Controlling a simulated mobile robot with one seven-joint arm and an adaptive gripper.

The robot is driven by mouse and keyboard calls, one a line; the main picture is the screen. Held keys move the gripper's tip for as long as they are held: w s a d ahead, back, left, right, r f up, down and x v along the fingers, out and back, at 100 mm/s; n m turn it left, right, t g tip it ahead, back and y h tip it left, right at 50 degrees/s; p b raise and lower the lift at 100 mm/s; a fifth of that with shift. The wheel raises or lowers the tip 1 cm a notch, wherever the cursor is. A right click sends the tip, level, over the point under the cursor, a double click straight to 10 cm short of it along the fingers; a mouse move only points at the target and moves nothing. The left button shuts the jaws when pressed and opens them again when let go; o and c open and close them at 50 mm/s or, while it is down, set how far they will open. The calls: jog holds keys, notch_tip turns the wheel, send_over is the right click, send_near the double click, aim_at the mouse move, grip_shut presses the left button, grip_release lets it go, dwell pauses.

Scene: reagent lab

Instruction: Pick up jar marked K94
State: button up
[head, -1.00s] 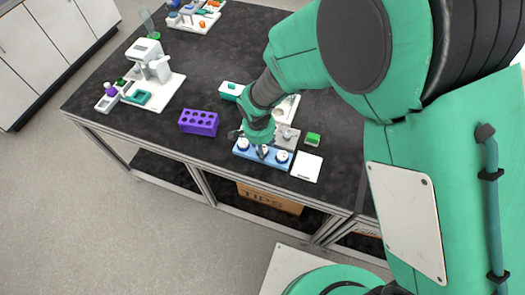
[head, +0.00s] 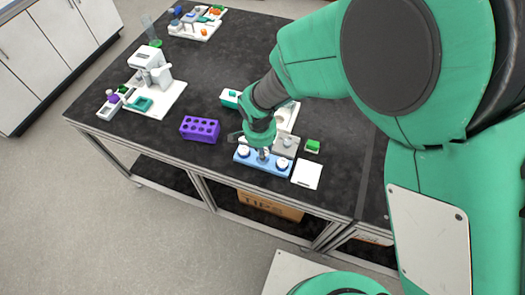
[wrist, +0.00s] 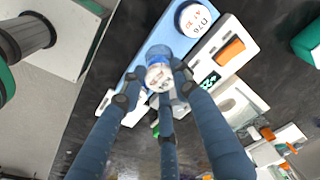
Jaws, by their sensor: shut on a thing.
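My gripper (head: 263,153) points down at the middle of the blue rack (head: 247,159) near the table's front edge. In the wrist view my gripper (wrist: 161,88) is shut on a small jar (wrist: 158,72) with a white lid and blue body. The lid's mark is too blurred to read, and I cannot tell whether the jar is clear of the rack. Another white-lidded jar (wrist: 195,18), marked something like N76, sits in the rack beside it. In the head view, jars stand at the left (head: 243,151) and right (head: 282,163) of the rack.
A purple tube rack (head: 199,128) stands left of the blue rack. A white pad (head: 307,174) and a green-topped block (head: 312,146) lie to its right. A grey device (head: 285,146) stands close behind.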

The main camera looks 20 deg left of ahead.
jog(key=s+d+r+p, duration=0.1)
jog(key=s+d, duration=0.9)
jog(key=s, duration=0.2)
jog(key=shift+r, duration=0.1)
